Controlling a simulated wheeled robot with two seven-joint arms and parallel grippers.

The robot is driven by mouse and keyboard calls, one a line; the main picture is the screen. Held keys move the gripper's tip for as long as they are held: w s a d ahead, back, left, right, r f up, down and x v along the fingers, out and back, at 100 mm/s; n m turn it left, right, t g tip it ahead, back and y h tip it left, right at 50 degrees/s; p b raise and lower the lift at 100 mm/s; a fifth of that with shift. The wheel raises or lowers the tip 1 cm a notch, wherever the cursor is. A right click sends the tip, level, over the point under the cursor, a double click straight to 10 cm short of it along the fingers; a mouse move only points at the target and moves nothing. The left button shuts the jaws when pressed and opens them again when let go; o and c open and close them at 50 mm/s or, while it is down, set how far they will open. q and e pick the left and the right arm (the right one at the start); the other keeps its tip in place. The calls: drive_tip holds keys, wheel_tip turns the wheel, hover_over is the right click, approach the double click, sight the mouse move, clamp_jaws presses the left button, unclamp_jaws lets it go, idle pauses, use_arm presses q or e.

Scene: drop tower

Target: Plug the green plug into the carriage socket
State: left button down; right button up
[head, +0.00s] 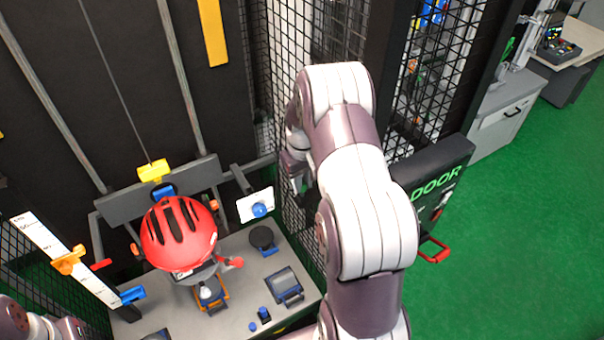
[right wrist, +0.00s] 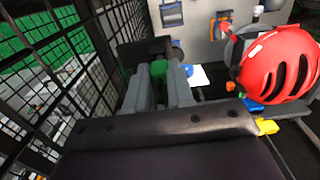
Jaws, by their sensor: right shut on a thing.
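My right gripper (head: 298,178) is beside the mesh wall, right of the red helmet, and its fingers are largely hidden by my arm in the head view. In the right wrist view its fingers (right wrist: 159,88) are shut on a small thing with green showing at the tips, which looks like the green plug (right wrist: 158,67). The dark grey carriage crossbar (head: 118,203) is behind the helmet, apart from the gripper. I cannot clearly make out the socket on it. Only a bit of my left arm shows at the lower left; its gripper is out of view.
The red helmet (head: 178,236) sits over the grey bench (head: 234,306). A white plate with a blue knob (head: 260,209) is between helmet and gripper. The black mesh wall (head: 290,215) is close to my right arm. A DOOR box (head: 436,170) is further right.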

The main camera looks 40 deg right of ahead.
drive_tip(key=shift+d+f, duration=0.1)
drive_tip(key=shift+f, duration=0.35)
use_arm(q)
drive_tip(key=shift+d+r, duration=0.1)
drive_tip(key=shift+r, duration=0.5)
drive_tip(key=shift+f, duration=0.1)
use_arm(e)
drive_tip(key=shift+f, duration=0.1)
drive_tip(key=shift+f, duration=0.15)
drive_tip(key=o, duration=0.9)
drive_tip(key=shift+c, duration=0.2)
